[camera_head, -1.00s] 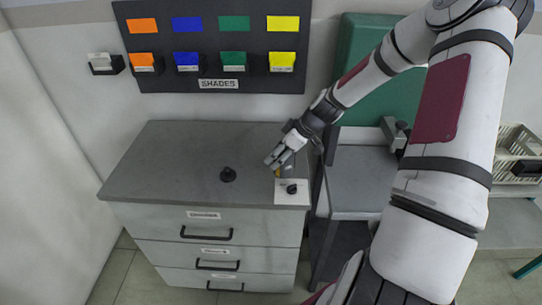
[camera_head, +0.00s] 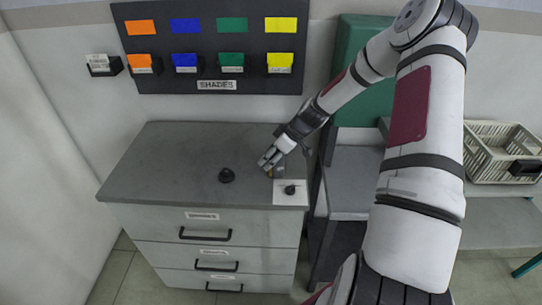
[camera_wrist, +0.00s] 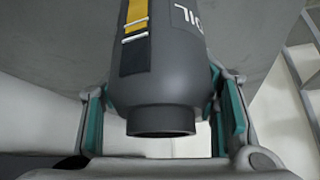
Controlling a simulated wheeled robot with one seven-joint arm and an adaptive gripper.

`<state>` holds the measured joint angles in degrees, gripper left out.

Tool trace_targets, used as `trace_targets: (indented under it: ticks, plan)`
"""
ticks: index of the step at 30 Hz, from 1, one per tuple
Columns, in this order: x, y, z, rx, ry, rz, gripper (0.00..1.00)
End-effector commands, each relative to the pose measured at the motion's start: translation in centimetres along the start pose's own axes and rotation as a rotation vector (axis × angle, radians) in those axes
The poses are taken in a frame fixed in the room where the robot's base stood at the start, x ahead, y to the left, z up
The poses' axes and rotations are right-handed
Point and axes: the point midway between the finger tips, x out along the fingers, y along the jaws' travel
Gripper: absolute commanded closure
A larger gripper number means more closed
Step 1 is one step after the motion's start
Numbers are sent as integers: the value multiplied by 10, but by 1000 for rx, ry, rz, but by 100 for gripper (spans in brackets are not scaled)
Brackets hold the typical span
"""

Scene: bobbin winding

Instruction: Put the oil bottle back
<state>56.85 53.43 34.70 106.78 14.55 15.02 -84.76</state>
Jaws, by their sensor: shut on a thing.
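The oil bottle (camera_wrist: 168,75) fills the middle of the wrist view. It is dark grey with white "OIL" lettering, a yellow stripe and a narrower round end towards the camera. The teal-padded fingers of my gripper (camera_wrist: 163,112) stand on either side of it, shut on it. In the head view my gripper (camera_head: 268,165) is over the right part of the grey cabinet top (camera_head: 165,170), just behind and left of a white card (camera_head: 282,200). The bottle is mostly hidden there, so I cannot tell whether it touches the top.
A black knob-like piece (camera_head: 227,175) stands left of my gripper. Another small dark piece (camera_head: 290,190) sits on the white card. A shade board (camera_head: 215,50) hangs behind. A cream basket (camera_head: 490,160) is at the right. The cabinet top's left side is clear.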

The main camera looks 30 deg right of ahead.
Motion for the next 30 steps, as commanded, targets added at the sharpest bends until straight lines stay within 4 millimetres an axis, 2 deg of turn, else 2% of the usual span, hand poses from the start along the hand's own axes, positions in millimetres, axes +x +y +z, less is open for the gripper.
trace_targets:
  ticks: [1, 3, 4, 14, 17, 20, 30]
  plan:
    - [1, 0, 1, 1, 0, 0, 44]
    - [1, 0, 1, 1, 0, 0, 28]
    - [1, 0, 1, 1, 0, 0, 25]
    - [0, 0, 0, 0, 0, 0, 25]
    - [-7, 1, -1, 1, 0, 2, 25]
    - [-22, 1, -1, 1, 1, 4, 25]
    - [-90, 1, 0, 1, 0, 4, 25]
